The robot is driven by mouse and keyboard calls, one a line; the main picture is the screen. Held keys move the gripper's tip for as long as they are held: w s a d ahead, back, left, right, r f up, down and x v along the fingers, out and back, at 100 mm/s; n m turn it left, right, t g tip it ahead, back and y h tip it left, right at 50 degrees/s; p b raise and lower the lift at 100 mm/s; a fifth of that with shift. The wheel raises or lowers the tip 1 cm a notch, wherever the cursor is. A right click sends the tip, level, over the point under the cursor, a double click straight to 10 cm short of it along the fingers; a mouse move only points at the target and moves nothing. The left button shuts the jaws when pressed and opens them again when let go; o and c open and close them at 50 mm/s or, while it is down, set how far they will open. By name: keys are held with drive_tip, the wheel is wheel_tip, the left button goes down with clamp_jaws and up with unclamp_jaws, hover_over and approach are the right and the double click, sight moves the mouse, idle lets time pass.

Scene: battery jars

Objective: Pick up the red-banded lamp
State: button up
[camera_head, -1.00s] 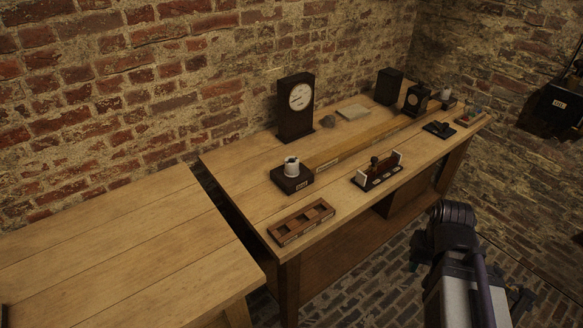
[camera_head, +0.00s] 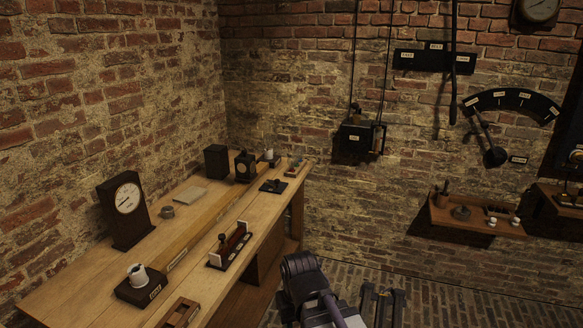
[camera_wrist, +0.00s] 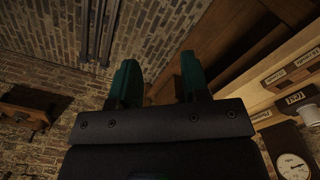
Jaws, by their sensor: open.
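I cannot make out a red-banded lamp in either current view. A small tray (camera_head: 293,168) with tiny items stands at the far end of the bench in the head view, too small to tell apart. A wall shelf (camera_head: 470,226) at the right holds a dark block with two small white-topped pieces (camera_head: 503,221); no red band shows on them. My gripper (camera_wrist: 159,72) is open in the wrist view, its two green fingers apart with nothing between them. It is away from all of these small items.
The long wooden bench (camera_head: 100,279) carries a dial clock (camera_head: 127,207), a white cup on a dark block (camera_head: 138,285), a switch stand (camera_head: 229,246) and a compartment tray (camera_head: 179,314). A lever quadrant (camera_head: 510,103) hangs on the brick wall. Brick floor lies open at right.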

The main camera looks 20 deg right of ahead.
drive_tip(key=o, duration=0.8)
